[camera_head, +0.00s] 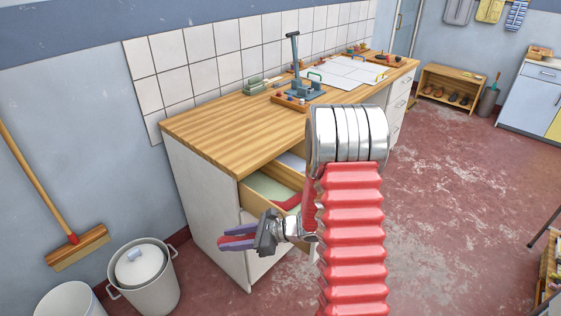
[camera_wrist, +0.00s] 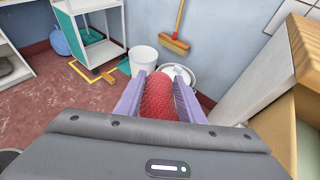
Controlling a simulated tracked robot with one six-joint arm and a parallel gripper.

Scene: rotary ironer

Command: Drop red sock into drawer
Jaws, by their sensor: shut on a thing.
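My gripper (camera_head: 238,238) has purple fingers and is shut on a red knitted sock (camera_wrist: 158,98). In the wrist view the sock fills the space between the two fingers (camera_wrist: 158,95). In the head view the fingers mostly hide it. The open drawer (camera_head: 262,203) is wooden inside and sticks out of the white cabinet below the worktop. In the wrist view a light wooden edge (camera_wrist: 285,130) shows at the right.
The wooden worktop (camera_head: 215,125) holds tools and a white board (camera_head: 345,72). A lidded pot (camera_head: 145,275) and a white bucket (camera_head: 70,300) stand on the floor at the left, below a broom (camera_head: 78,246). The red floor at the right is largely clear.

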